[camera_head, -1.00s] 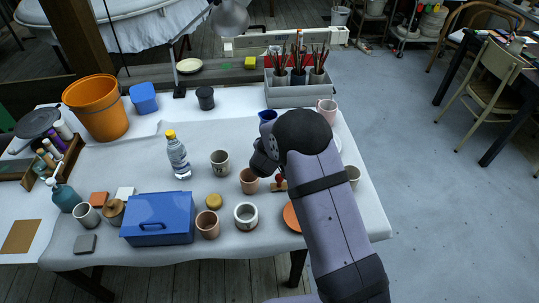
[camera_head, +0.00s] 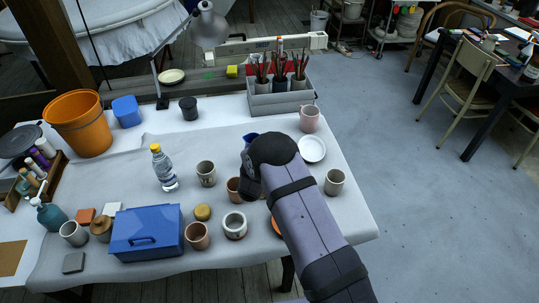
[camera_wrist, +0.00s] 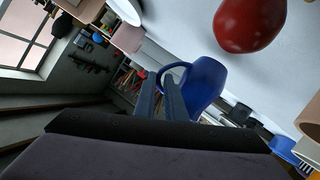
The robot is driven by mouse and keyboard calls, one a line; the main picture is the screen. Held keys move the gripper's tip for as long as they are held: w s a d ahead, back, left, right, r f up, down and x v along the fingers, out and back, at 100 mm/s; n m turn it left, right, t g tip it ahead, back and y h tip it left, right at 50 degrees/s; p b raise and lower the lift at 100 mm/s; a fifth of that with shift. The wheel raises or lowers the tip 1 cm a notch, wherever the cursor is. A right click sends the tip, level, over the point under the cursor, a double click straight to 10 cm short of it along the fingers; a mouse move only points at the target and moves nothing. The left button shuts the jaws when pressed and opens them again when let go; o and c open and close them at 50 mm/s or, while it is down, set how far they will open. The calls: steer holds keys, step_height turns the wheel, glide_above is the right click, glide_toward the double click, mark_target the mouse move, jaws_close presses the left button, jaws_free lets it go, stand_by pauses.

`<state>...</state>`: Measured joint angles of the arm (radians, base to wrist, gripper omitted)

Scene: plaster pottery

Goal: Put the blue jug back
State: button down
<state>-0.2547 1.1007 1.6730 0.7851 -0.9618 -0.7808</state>
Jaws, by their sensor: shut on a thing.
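The blue jug (camera_wrist: 207,85) shows in the wrist view with its loop handle toward my gripper (camera_wrist: 165,88). My gripper is shut on the jug at the handle side. In the head view only a small blue part of the jug (camera_head: 251,137) shows past the dark end of my arm, over the white-covered table (camera_head: 330,220). My fingers are hidden there. I cannot tell whether the jug's base touches the table.
Left of my gripper stand a speckled cup (camera_head: 206,173) and a tan cup (camera_head: 234,190). A white plate (camera_head: 312,149), a pink mug (camera_head: 309,119) and a grey cup (camera_head: 334,182) are to the right. A brush caddy (camera_head: 281,102) stands behind. A rounded red object (camera_wrist: 250,22) is near the jug.

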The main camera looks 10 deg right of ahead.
steer(key=shift+f, duration=1.45)
steer(key=c, duration=1.8)
jaws_free()
steer(key=shift+f, duration=0.1)
steer(key=shift+p, duration=0.3)
